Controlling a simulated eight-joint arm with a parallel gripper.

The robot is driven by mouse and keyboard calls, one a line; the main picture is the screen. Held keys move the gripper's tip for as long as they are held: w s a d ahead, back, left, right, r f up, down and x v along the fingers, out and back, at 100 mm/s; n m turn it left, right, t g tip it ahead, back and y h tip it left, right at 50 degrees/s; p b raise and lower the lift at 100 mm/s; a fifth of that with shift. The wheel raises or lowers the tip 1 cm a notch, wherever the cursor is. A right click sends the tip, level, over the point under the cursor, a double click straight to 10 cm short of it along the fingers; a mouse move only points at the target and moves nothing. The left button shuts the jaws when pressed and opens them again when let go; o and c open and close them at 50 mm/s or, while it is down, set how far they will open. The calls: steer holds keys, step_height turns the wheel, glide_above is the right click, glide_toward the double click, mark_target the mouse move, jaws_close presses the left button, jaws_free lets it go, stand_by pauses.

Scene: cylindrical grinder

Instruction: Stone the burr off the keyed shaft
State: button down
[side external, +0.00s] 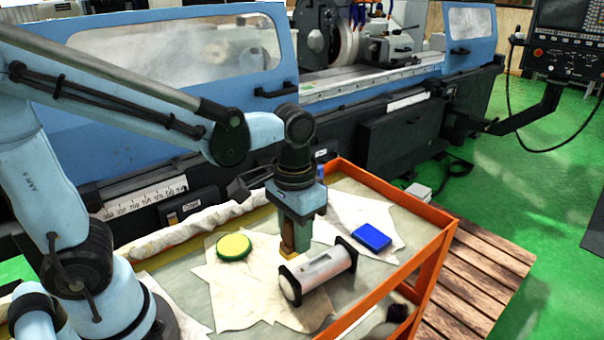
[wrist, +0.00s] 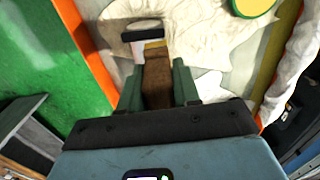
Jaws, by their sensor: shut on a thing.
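The keyed shaft (side external: 324,266) is a pale grey cylinder lying across two black supports on a cloth on the cart. One of its ends shows at the top of the wrist view (wrist: 143,25). My gripper (side external: 296,238) points down beside the shaft's far left side. It is shut on a brown block-shaped stone (wrist: 158,82), which sits between the green fingers in the wrist view. A yellow-tan piece (side external: 287,254) shows at the stone's lower end, close to the shaft. I cannot tell whether it touches the shaft. No burr can be made out.
A round yellow tin with a green rim (side external: 233,246) lies left of my gripper. A flat blue box (side external: 371,237) lies to the right. The cart's orange rim (side external: 398,204) stands up around them. The blue grinder (side external: 350,85) is behind. A rolled white cloth (side external: 200,222) lies along the back.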

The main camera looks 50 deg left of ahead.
steer(key=shift+r, duration=2.75)
steer(key=shift+t, duration=0.5)
steer(key=w+a+f, duration=0.2)
steer(key=a+f, duration=0.1)
steer(key=a, duration=0.2)
steer(key=w+a+f, duration=0.3)
steer(key=a, duration=0.1)
steer(key=w+a+f, duration=0.3)
steer(key=a, duration=0.2)
steer(key=shift+w+a+f, duration=0.15)
steer(key=shift+a+f, duration=0.15)
steer(key=shift+a, duration=0.05)
steer(key=shift+f, duration=2.1)
steer(key=shift+f, duration=0.1)
steer(key=c, duration=0.8)
jaws_free()
